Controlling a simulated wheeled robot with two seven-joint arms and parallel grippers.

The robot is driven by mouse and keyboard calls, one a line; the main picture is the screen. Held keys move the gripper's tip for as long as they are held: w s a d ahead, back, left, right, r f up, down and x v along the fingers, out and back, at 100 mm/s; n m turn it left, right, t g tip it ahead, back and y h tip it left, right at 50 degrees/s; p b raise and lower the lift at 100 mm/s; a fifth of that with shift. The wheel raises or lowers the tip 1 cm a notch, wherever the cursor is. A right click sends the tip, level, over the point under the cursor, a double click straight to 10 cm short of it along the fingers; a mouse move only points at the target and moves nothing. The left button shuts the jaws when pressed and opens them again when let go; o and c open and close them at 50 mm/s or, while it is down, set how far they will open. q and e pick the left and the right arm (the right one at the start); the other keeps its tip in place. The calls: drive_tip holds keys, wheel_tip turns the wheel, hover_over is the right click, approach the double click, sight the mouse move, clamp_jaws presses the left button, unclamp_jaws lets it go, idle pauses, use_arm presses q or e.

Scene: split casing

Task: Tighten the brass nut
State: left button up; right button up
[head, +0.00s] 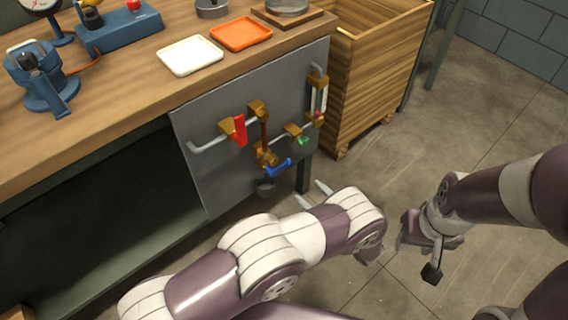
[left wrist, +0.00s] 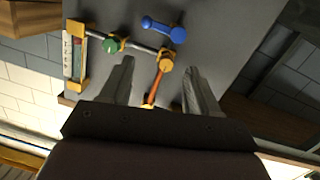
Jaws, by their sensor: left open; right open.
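Brass fittings sit on the pipework of a grey upright panel (head: 215,165). A rounded brass piece, likely the brass nut (head: 266,155), is at the lower end of a copper-coloured pipe (head: 264,131), just above a blue handle (head: 279,168). In the left wrist view the same brass piece (left wrist: 166,62) lies beyond and between the open fingers, not touched. My left gripper (head: 311,194) is open and empty, below and right of the fittings, partly hidden by its own arm. My right gripper (head: 418,256) is open and empty over the floor at the right.
A red handle (head: 240,130), a green handle (head: 303,141) and a glass gauge (head: 319,98) stick out from the panel. A wooden crate (head: 375,75) stands right of the bench. The bench top holds white (head: 190,55) and orange (head: 241,34) trays and a blue vise (head: 40,80).

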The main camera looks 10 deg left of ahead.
sight(275, 162)
use_arm(q)
drive_tip(key=w+a+r, duration=0.1)
drive_tip(key=w+a, duration=0.1)
drive_tip(key=a, duration=0.1)
drive_tip(key=w+a+r+y+b, duration=0.1)
drive_tip(key=w+a, duration=0.1)
drive_tip(key=a, duration=0.2)
drive_tip(key=w+a+y, duration=0.1)
drive_tip(key=w+a, duration=0.1)
drive_tip(key=a, duration=0.2)
drive_tip(key=shift+w+a+r+n, duration=0.15)
drive_tip(key=shift+w+r+n, duration=0.05)
drive_tip(key=shift+r+n, duration=0.2)
drive_tip(key=c, duration=1)
